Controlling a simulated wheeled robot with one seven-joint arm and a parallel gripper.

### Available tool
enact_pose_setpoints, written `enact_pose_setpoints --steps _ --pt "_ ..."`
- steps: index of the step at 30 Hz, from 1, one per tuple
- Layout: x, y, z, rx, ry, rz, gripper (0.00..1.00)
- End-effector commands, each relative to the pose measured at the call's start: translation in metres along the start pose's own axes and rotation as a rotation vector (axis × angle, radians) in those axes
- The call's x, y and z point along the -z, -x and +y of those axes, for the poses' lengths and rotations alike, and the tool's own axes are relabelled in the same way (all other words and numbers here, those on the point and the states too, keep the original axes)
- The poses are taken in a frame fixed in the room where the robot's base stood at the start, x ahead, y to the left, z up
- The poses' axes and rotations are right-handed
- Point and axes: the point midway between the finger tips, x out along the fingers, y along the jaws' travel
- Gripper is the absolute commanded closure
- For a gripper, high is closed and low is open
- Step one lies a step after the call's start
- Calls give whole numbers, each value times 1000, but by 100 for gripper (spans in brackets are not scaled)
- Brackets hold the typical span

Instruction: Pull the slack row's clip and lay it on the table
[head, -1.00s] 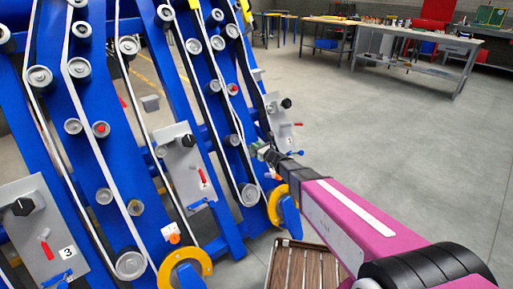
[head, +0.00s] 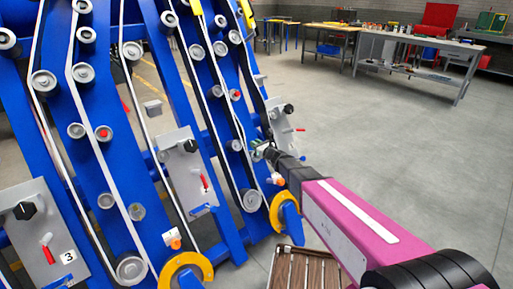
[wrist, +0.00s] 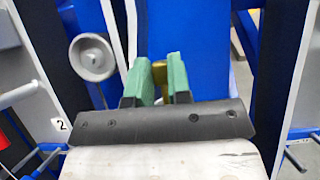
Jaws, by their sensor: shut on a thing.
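My gripper (head: 262,151) is at the right-hand row of the blue machine, close to its belt and side panel. In the wrist view its green fingertips (wrist: 160,80) are shut on a small yellow-brown piece (wrist: 160,72). The piece stands in front of a blue surface; I cannot tell whether it is the clip or whether it is still seated. A grey roller (wrist: 92,57) is to the left of the fingers, beside a pale belt. A plate marked 2 (wrist: 61,124) is at lower left. The table, a grey bench (head: 420,45), stands far back right.
Blue frames with belts and rollers (head: 131,268) fill the left. Yellow-orange rings (head: 286,205) sit low on the frames. A slatted brown crate (head: 300,268) is on the floor below my arm. Open grey floor (head: 390,130) lies between machine and benches.

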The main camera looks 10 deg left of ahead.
Motion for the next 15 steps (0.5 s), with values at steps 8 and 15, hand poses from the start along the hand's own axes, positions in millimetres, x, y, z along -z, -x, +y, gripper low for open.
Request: enact_pose_setpoints --steps 8,15 --pt "-11 -6 0 -1 1 -1 100" --pt "-19 -11 0 -1 1 0 100"
